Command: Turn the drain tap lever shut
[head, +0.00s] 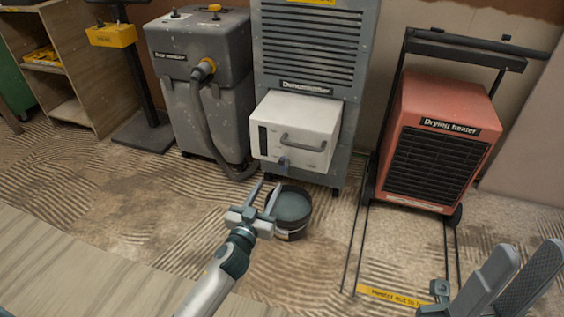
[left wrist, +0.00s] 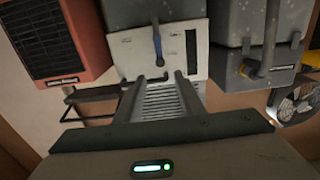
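The drain tap lever (head: 284,164) is small and blue, low on the front of the white tank box (head: 312,120) of the grey dehumidifier. In the left wrist view, which looks upside down, the blue lever (left wrist: 158,48) shows larger, lined up with the gap between my fingertips. Its exact angle is hard to tell. My left gripper (head: 268,188) is open and empty, in front of and below the lever in the head view; both its fingers also show in the left wrist view (left wrist: 160,78). My right gripper (head: 532,248) is open and empty at the bottom right, far from the tap.
A black bucket (head: 293,208) of greyish liquid stands on the floor below the tap. A red drying heater (head: 440,130) with a black frame stands right. A grey machine with a hose (head: 201,112) stands left. The patterned floor in front is mostly clear.

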